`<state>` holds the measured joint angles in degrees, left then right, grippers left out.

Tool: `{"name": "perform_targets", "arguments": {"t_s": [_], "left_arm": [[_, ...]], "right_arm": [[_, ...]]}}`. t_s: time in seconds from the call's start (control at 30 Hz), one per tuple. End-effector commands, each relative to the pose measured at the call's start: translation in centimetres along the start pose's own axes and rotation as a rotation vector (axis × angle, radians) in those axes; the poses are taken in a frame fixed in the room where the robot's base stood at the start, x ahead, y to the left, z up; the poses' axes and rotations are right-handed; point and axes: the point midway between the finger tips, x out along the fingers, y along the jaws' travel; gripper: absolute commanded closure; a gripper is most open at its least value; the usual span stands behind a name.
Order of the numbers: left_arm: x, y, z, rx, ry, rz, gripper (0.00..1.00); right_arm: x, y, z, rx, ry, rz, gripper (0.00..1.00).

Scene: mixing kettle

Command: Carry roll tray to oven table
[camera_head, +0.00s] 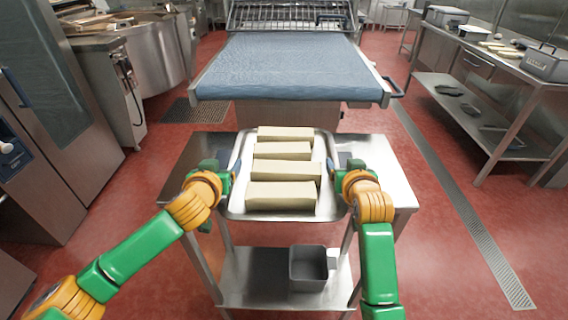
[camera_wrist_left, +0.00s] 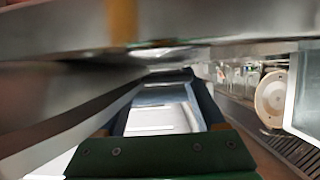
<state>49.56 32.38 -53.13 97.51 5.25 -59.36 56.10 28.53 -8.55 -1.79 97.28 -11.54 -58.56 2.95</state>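The roll tray (camera_head: 236,206) is a shallow metal tray on the small steel table (camera_head: 180,178), with several pale oblong dough blocks (camera_head: 282,195) in a column on it. I cannot tell whether it rests on the table or is slightly above it. My left gripper (camera_head: 228,183) is at the tray's left rim. In the left wrist view its dark fingers (camera_wrist_left: 168,100) stand apart with a bright gap between them, and a blurred grey edge crosses above. My right gripper (camera_head: 339,178) is at the tray's right rim; its fingertips are too small to read.
A wide blue-topped bench (camera_head: 290,65) with a wire rack behind stands straight ahead. Steel shelving (camera_head: 480,100) with appliances is at right, a large kettle (camera_head: 155,50) at upper left. A grey bin (camera_head: 308,268) sits on the lower shelf. Red floor is clear on both sides.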

Motion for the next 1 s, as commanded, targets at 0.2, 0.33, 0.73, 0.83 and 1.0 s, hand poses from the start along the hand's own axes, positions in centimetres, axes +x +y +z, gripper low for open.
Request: {"name": "perform_targets", "arguments": {"t_s": [0.2, 0.33, 0.73, 0.83, 1.0], "left_arm": [[0.0, -0.1, 0.0, 0.000, 0.000, -0.002, 1.00], [0.0, -0.1, 0.0, 0.000, 0.000, -0.002, 1.00], [-0.9, -0.1, -2.2, 0.000, 0.003, -0.003, 1.00], [-1.5, -0.1, -3.8, 0.001, 0.003, -0.003, 1.00], [-2.1, -0.1, -5.1, 0.001, 0.002, -0.003, 1.00]], "right_arm": [[0.0, 0.1, 0.0, 0.000, 0.000, 0.001, 1.00], [0.0, 0.1, 0.0, 0.000, 0.000, 0.002, 1.00], [-0.9, 0.1, -2.2, -0.001, 0.003, 0.002, 1.00], [-1.6, 0.1, -3.8, -0.001, 0.003, 0.002, 1.00], [-2.1, 0.1, -5.1, -0.001, 0.002, 0.002, 1.00]]}}
